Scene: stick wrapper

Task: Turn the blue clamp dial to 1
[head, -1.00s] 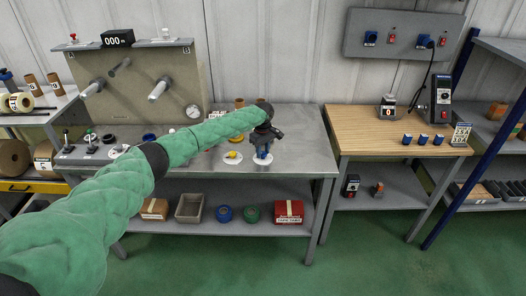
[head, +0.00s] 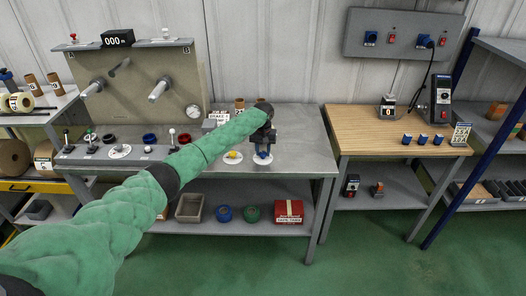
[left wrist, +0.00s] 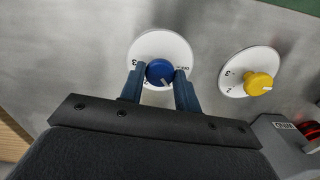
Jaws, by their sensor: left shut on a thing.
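The blue clamp dial (left wrist: 158,72) sits on a round white plate (left wrist: 150,42) with black marks in the left wrist view. My left gripper (left wrist: 159,80) is shut on the blue dial, one finger at each side. In the head view my left gripper (head: 264,146) points down over the dial's white plate (head: 263,161), hiding much of the dial. My right gripper is not in view.
A yellow dial (left wrist: 258,84) on its own white plate is close to the right in the wrist view. In the head view, levers (head: 172,139) line the bench to the left; bare metal lies right of the gripper.

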